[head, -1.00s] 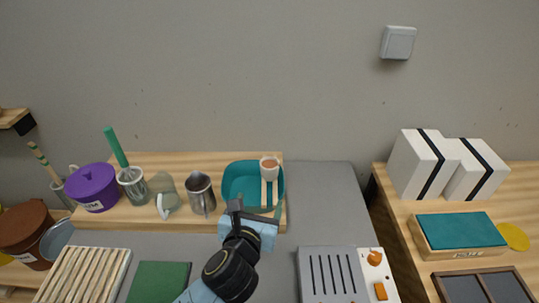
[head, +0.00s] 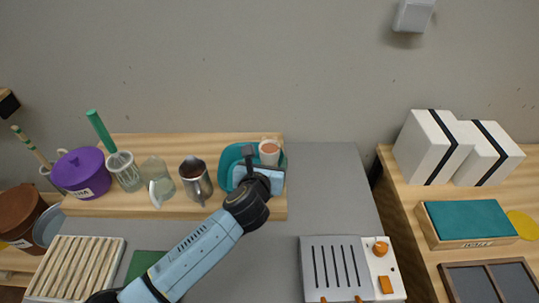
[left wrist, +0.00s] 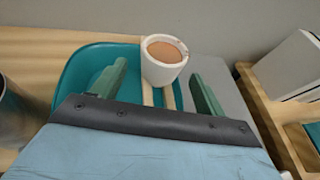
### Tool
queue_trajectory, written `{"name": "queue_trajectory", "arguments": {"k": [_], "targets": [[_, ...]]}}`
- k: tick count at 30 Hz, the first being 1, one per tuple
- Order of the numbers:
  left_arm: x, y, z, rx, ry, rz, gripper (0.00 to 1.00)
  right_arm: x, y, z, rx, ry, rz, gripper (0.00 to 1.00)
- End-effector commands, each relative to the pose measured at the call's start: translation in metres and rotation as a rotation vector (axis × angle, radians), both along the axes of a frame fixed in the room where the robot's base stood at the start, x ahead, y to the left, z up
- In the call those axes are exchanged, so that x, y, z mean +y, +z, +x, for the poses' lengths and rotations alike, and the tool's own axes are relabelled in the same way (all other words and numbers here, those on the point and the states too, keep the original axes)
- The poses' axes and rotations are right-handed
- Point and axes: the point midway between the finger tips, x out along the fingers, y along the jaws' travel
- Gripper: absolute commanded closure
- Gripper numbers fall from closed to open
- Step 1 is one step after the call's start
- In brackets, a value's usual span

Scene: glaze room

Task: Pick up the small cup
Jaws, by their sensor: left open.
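The small cup (head: 269,152) is white with a brown-orange inside and stands upright at the right side of a teal tray (head: 228,163). It also shows in the left wrist view (left wrist: 158,72), with two pale strips below it. My left gripper (head: 262,170) is open in front of the cup and hides part of the tray. In the left wrist view its green fingers (left wrist: 160,80) stand apart on either side of the cup, with gaps on both sides. I cannot tell how far the fingertips reach along it. My right gripper is not in view.
A metal pitcher (head: 195,182), a glass jug (head: 157,180), a whisk cup (head: 123,171) and a purple pot (head: 82,172) stand left of the tray on the wooden board. A slotted panel with orange knobs (head: 335,268) lies at front right. The grey surface right of the tray is clear.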

Motion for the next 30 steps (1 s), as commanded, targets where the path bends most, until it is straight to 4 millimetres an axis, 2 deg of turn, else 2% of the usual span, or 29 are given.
{"name": "queue_trajectory", "arguments": {"k": [10, 20, 23, 30], "targets": [[-0.008, -0.021, 0.036, 0.000, 0.000, 0.002, 0.27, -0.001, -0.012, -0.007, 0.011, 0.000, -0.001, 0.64], [-0.010, -0.022, 0.041, 0.000, -0.001, 0.000, 0.27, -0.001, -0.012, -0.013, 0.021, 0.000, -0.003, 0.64], [-0.010, -0.022, 0.041, 0.000, -0.001, 0.000, 0.37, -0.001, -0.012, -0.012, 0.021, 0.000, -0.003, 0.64], [-0.009, -0.022, 0.041, 0.000, 0.000, 0.000, 0.69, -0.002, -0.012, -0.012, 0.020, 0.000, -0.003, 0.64]]}}
